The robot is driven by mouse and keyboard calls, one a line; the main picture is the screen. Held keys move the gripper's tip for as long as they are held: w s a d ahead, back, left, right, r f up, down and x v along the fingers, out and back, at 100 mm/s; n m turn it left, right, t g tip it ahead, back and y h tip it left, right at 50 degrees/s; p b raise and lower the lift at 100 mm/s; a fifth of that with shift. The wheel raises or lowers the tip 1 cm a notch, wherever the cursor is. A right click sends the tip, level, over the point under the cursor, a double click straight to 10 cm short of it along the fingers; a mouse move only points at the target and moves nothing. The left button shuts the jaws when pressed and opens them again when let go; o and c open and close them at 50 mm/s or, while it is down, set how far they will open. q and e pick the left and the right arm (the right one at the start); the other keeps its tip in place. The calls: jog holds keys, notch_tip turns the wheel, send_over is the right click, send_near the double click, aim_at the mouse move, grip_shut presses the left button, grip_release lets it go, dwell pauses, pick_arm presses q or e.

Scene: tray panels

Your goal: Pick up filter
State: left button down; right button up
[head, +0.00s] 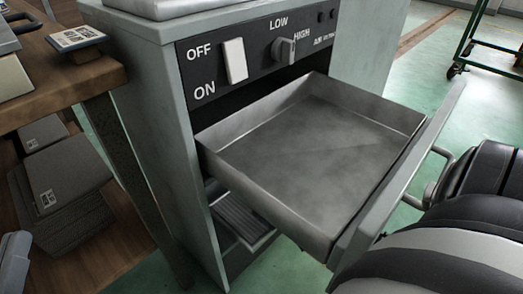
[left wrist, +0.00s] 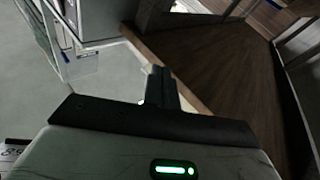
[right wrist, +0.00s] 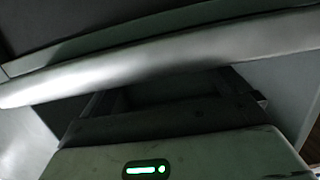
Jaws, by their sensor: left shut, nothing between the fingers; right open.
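Grey square blocks with white labels, which look like filters (head: 72,178), are stacked on the wooden shelf under the table at the left in the head view. My left gripper (head: 14,262) shows only in part at the lower left edge, apart from the stack. In the left wrist view its fingers (left wrist: 160,84) are together and empty, with wooden surfaces beyond. My right gripper (right wrist: 168,92) is open at the drawer's handle bar (right wrist: 160,62). In the head view my right arm hides most of that gripper. I cannot tell whether it touches the handle.
The grey cabinet's metal drawer (head: 325,150) is pulled out and empty. An OFF/ON switch (head: 235,60) and a knob (head: 283,50) are above it. A wooden table (head: 70,82) holds a small labelled item (head: 78,38). A green cart frame (head: 468,40) stands at the back right.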

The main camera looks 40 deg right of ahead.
jog(key=b+x, duration=0.1)
jog(key=x, duration=0.2)
jog(key=b+x, duration=0.1)
jog(key=shift+w+r+b, duration=0.2)
jog(key=shift+w+b, duration=0.1)
jog(key=shift+w+r, duration=0.1)
jog(key=shift+w, duration=0.3)
pick_arm(q)
jog(key=r+m+h, duration=0.1)
jog(key=r+m+t+h, duration=0.1)
jog(key=r+m, duration=0.1)
jog(key=r+m+h, duration=0.1)
jog(key=r+m, duration=0.1)
jog(key=shift+s+t+h, duration=0.3)
jog(key=shift+s+t, duration=0.05)
jog(key=shift+t, duration=0.05)
pick_arm(e)
jog(key=c, duration=1)
jog(key=shift+c, duration=0.2)
